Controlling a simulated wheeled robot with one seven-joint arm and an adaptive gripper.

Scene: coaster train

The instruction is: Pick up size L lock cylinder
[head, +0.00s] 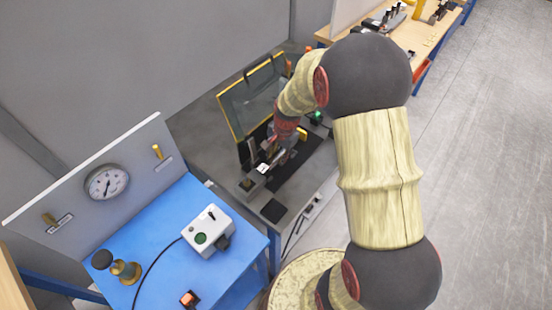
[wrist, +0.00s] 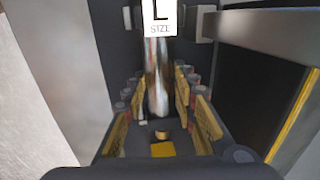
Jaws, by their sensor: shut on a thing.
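The size L lock cylinder (wrist: 157,78) shows in the wrist view as a shiny silver shape, with a white "L SIZE" label (wrist: 158,17) just beyond it. My gripper (wrist: 156,92) is shut on the cylinder, with one finger on each side. In the head view my gripper (head: 271,150) reaches down over a grey machine bed (head: 270,211), beside a small white label (head: 262,168). The cylinder cannot be made out there. Whether it still touches its holder cannot be told.
A clear panel with a yellow frame (head: 232,115) stands behind my gripper. A blue table (head: 165,232) at the left carries a grey control box (head: 208,230) and a brass fitting (head: 124,271). A wooden bench (head: 429,38) stands at the back. Open floor lies at the right.

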